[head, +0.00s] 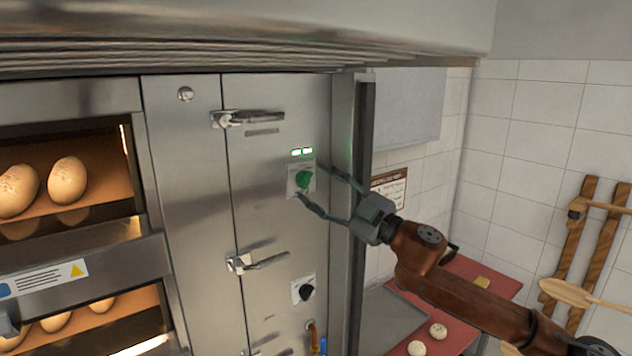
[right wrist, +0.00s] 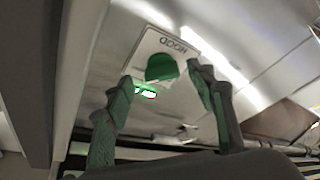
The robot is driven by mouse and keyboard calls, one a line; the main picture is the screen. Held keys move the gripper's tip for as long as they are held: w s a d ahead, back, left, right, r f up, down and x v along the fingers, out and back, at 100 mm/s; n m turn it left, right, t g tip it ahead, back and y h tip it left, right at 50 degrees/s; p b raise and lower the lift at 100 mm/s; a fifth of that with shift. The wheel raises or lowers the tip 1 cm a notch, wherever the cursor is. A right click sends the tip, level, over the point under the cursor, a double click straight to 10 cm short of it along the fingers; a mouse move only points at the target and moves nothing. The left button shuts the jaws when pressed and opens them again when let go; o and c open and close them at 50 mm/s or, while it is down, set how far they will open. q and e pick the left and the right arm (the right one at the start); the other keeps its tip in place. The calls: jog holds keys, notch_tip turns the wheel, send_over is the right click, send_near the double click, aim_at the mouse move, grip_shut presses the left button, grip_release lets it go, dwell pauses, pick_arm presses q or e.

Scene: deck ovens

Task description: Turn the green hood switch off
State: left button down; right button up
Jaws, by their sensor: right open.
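The green hood switch (head: 304,179) is a round knob on a pale plate on the steel oven front. Two lit green lamps (head: 302,152) sit just above its plate. In the right wrist view the green knob (right wrist: 161,67) is on a plate marked HOOD (right wrist: 183,45). My right gripper (head: 313,183) is open at the switch, one finger above and one below its right side. In the right wrist view its fingers stand on either side of the knob, with a gap visible; I cannot tell whether either touches it. My left gripper is not in view.
A black knob (head: 306,291) sits lower on the same panel. Door latches (head: 247,118) stick out left of the switch. A hood edge (head: 240,55) runs overhead. Ovens with loaves (head: 67,181) are at left. A red table (head: 463,271) with dough balls is at right.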

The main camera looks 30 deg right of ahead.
jog(key=shift+w+a+r, duration=0.1)
jog(key=shift+w+a, duration=0.2)
jog(key=shift+w, duration=0.15)
jog(key=shift+c, duration=0.2)
jog(key=c, duration=1.1)
